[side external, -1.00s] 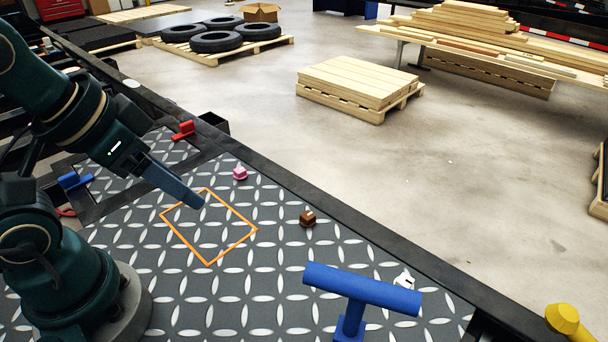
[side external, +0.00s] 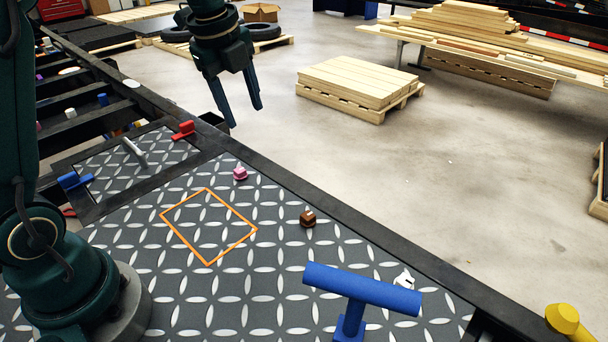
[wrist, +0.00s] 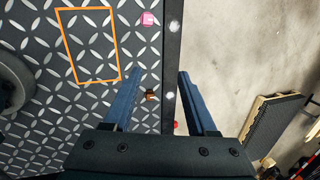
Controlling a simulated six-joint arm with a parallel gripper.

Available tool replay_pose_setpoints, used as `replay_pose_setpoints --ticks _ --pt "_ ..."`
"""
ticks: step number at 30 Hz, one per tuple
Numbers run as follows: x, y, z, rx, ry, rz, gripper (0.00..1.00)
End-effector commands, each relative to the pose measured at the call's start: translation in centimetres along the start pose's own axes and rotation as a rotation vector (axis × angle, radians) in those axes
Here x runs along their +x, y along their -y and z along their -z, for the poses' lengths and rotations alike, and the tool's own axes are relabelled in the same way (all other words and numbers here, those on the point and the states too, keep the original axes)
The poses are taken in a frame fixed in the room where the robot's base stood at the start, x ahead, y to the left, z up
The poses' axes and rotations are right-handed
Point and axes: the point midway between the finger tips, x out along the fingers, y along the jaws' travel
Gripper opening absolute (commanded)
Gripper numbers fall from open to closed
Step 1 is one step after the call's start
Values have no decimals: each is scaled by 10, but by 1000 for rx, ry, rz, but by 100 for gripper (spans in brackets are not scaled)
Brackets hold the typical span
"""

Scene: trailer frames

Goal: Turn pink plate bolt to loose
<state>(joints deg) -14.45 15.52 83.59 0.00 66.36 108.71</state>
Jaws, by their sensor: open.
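The pink bolt (side external: 240,173) sits on the diamond-patterned plate (side external: 270,270), near its far edge, just outside the orange square outline. It also shows in the wrist view (wrist: 148,19), beyond my fingertips and a little left of the gap between them. My gripper (side external: 241,115) is raised high above the bolt in the side view, fingers pointing down. It is open and empty, its two blue fingers apart in the wrist view (wrist: 160,75). The bolt's turn position is too small to read.
A brown bolt (side external: 307,219) and a white bolt (side external: 404,280) stand along the same plate edge. A blue T-shaped handle (side external: 362,289) rises at the front. Red (side external: 183,130) and blue (side external: 74,181) handles sit by the smaller plate. A dark rail borders the plate.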

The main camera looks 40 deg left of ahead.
Motion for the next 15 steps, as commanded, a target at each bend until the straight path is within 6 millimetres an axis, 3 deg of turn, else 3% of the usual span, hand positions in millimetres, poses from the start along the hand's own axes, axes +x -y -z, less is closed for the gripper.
replay_pose_setpoints --ticks 4,9,15 --pt "47 8 -28 81 -23 -90 57" --pt "93 2 -49 58 -53 -171 57" --pt "122 -14 -56 20 -83 -237 57"
